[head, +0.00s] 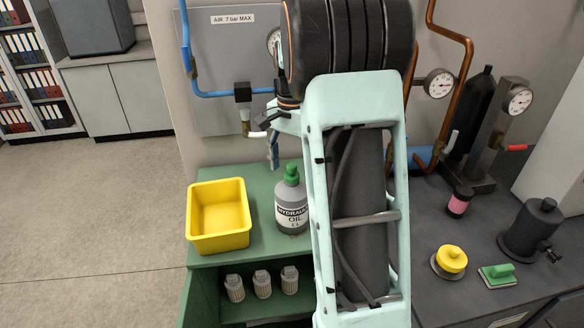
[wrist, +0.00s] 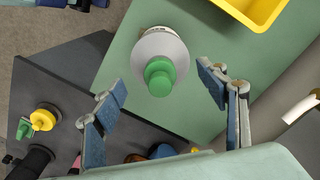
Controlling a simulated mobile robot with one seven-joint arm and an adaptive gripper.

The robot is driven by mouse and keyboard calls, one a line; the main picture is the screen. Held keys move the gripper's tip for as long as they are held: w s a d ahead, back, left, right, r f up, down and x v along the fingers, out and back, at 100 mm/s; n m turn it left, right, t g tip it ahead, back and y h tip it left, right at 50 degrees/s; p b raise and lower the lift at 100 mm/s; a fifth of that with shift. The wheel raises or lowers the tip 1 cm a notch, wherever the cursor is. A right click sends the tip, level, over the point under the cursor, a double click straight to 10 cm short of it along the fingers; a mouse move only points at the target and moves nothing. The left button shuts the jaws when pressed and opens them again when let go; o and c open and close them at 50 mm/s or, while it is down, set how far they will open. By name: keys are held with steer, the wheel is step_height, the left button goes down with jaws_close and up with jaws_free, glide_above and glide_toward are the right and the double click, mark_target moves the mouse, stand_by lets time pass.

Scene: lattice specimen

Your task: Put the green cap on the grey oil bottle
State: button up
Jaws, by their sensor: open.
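The grey oil bottle (head: 291,208) stands upright on the green bench beside the yellow bin, with a white label reading hydraulic oil. The green cap (head: 291,172) sits on top of its neck; I cannot tell how tightly. In the wrist view I see the bottle (wrist: 160,45) from above, with the cap (wrist: 159,76) at its middle. My gripper (wrist: 162,84) is open, its blue-padded fingers apart on either side of the cap in this view, touching nothing visible. In the head view my gripper (head: 273,150) is partly hidden by my arm, above and left of the bottle.
The yellow bin (head: 193,218) stands left of the bottle. Several pale ribbed cylinders (head: 262,283) sit on the shelf below. Blue pipes (head: 220,94) run along the wall behind.

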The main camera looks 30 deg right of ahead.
mark_target(292, 165)
steer(key=shift+r, duration=0.2)
steer(key=shift+r+p, duration=1.95)
steer(key=shift+r, duration=0.45)
step_height(292, 165, up, 12)
